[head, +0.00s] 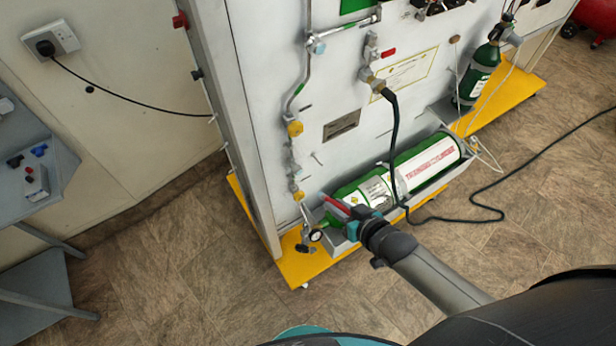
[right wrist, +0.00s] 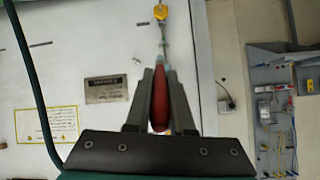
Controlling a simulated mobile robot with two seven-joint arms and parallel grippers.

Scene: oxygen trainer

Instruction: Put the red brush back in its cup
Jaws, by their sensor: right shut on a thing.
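My right gripper (head: 352,218) reaches in from the lower right, in front of the lower part of the white trainer panel. It is shut on the red brush (head: 336,207), which points up and to the left with a pale blue tip. In the right wrist view the red brush (right wrist: 160,108) stands lengthwise between the two fingers of the right gripper (right wrist: 161,95). I cannot make out the brush's cup in either view. My left gripper is not in view.
The white panel (head: 345,95) carries pipes and a black hose (head: 395,150). A green cylinder (head: 425,160) lies on its yellow base (head: 300,265), close to my right gripper. A grey bench (head: 35,150) stands at the left. The floor between bench and panel is clear.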

